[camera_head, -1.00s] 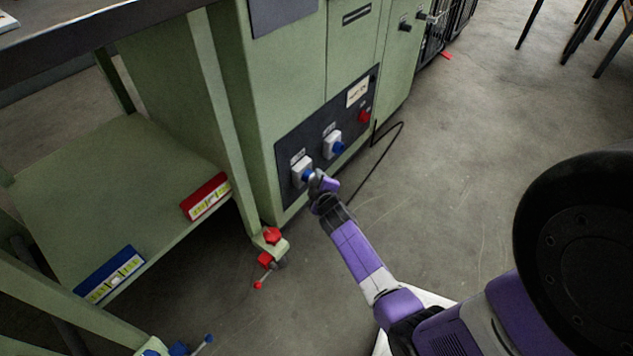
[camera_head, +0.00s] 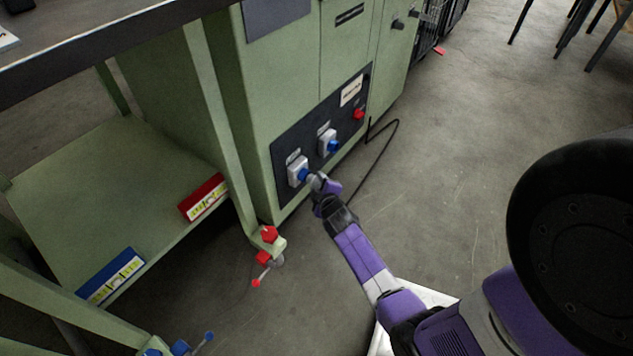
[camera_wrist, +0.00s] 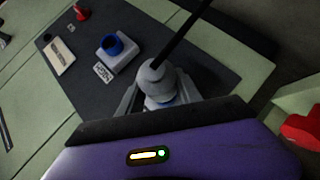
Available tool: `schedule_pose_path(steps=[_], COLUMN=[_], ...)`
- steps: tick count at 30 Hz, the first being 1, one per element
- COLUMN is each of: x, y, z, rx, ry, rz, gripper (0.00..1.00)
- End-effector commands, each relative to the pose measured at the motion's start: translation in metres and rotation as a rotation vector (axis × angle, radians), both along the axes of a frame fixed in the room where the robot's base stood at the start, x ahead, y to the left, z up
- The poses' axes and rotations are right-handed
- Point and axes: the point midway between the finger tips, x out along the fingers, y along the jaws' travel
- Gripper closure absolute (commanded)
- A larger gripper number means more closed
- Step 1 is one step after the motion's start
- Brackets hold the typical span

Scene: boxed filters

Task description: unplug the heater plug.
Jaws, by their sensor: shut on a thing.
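The grey plug (camera_wrist: 155,76) with a black cable is held between the fingers of my gripper (camera_wrist: 157,96) in the wrist view. Blue shows just below the plug, by the fingers. In the head view my gripper (camera_head: 316,181) is shut at the left white socket (camera_head: 296,168) with a blue face, low on the dark panel (camera_head: 284,150) of the green cabinet. The plug is mostly hidden by the gripper there, and I cannot tell whether its pins are still in the socket.
A second white socket with a blue face (camera_head: 328,141) and a red knob (camera_head: 358,113) sit further right on the panel. A black cable (camera_head: 383,150) loops over the floor. A red-footed table leg (camera_head: 268,236) stands at left. The floor to the right is open.

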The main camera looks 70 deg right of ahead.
Motion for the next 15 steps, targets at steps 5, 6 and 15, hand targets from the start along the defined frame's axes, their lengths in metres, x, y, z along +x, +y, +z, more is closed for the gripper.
schedule_pose_path(steps=[5,6,15], x=[-0.005,-0.006,-0.014], y=[0.001,0.001,0.004], z=[0.001,0.001,0.0], rx=[0.0,0.0,0.001], ry=[0.001,0.0,0.0], rz=[-0.001,0.0,0.0], gripper=[1.0,1.0,1.0])
